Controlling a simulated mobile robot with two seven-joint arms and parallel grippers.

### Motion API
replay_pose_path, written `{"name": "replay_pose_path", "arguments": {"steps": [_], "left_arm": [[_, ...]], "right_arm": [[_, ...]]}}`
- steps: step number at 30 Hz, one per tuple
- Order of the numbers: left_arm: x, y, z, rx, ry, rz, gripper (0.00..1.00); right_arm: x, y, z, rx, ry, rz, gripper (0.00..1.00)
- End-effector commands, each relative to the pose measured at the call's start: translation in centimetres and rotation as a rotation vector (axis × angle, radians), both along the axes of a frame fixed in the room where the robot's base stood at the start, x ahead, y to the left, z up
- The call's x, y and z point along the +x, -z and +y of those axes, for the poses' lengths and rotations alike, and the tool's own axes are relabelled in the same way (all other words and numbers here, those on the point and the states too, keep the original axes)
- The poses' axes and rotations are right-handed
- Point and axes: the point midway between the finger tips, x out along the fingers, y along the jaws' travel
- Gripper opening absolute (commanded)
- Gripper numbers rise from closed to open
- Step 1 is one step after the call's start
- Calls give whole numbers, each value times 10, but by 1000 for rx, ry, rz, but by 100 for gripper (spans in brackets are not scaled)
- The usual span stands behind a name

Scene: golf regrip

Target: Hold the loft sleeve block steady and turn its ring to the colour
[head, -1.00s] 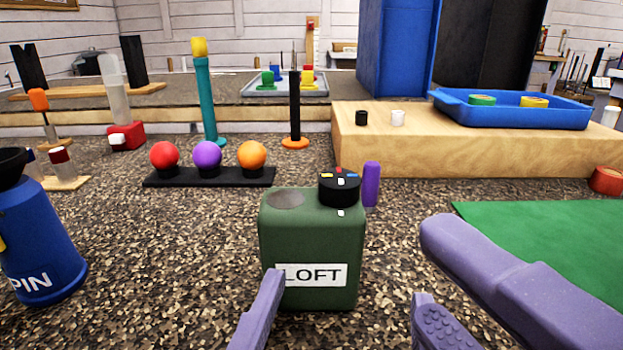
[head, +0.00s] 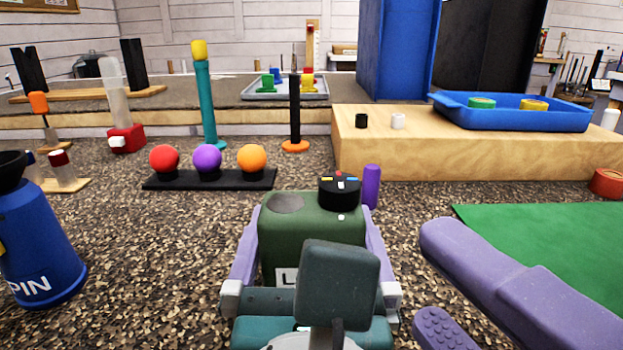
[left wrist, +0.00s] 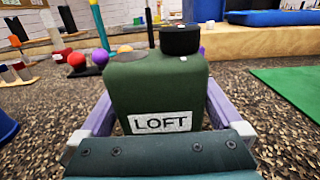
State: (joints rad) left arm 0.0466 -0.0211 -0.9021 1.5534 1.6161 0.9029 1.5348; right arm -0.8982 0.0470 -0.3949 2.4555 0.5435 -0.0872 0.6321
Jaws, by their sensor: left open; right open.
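The green loft sleeve block (head: 305,230) stands upright on the speckled surface. Its black ring (head: 340,194) sits at the top right, with blue, red and yellow marks on top and a white mark on its side. A white dot (head: 340,217) on the block lies below the ring. In the left wrist view the block (left wrist: 155,95) shows its LOFT label (left wrist: 160,122). My left gripper (head: 313,232) is open, its fingers on either side of the block; I cannot tell whether they touch it. My right gripper (head: 434,278) is open and empty, right of the block.
A purple peg (head: 371,186) stands close behind the ring. A black rack (head: 225,180) with red, purple and orange balls is behind left. A blue PIN bottle (head: 40,245) is at the left. A green mat (head: 560,235) lies right. A wooden platform (head: 450,150) stands behind.

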Motion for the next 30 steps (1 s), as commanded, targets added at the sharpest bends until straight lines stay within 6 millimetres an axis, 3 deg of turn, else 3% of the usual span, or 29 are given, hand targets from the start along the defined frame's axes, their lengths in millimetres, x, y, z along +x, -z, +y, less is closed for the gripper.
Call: {"name": "replay_pose_path", "arguments": {"steps": [10, 27, 30], "left_arm": [[4, 0, 0, -1, 0, 1, 98], [4, 0, 0, -1, 0, 0, 34], [4, 0, 0, 0, 0, 0, 26]], "right_arm": [[0, 0, 0, 0, 0, 0, 50], [0, 0, 0, 0, 0, 0, 50], [0, 0, 0, 0, 0, 0, 50]]}}
